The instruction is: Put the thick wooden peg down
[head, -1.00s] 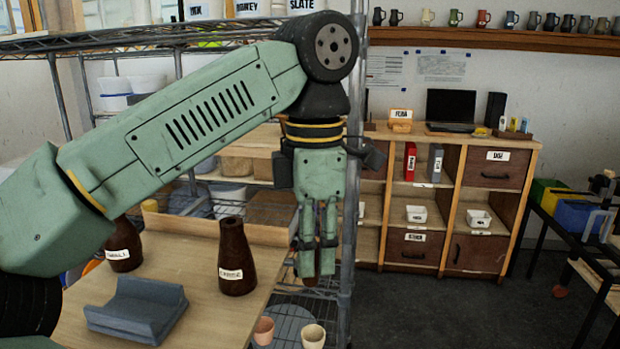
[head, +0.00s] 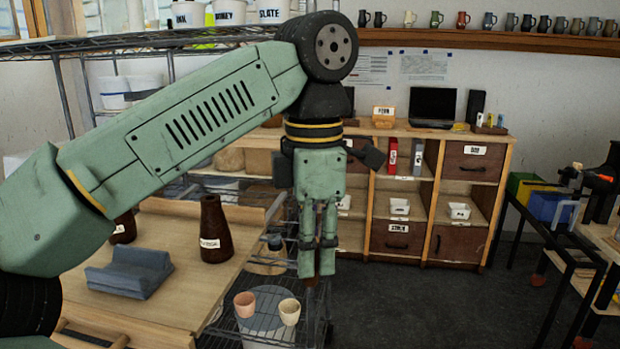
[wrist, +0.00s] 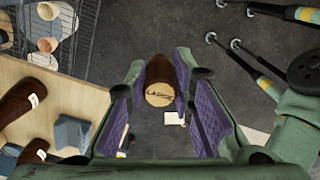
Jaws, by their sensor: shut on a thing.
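My gripper (head: 318,268) hangs pointing down, right of the wooden table, over the floor side of the wire rack. It is shut on the thick wooden peg (wrist: 159,82). In the wrist view the peg's dark brown side and pale end face with handwriting show between the purple finger pads.
A blue-grey grooved block (head: 130,275) and two dark brown labelled bottles, one clear (head: 212,225), stand on the table (head: 175,305). A wooden cabinet (head: 440,205) stands behind. The dark floor (head: 420,310) is open to the right.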

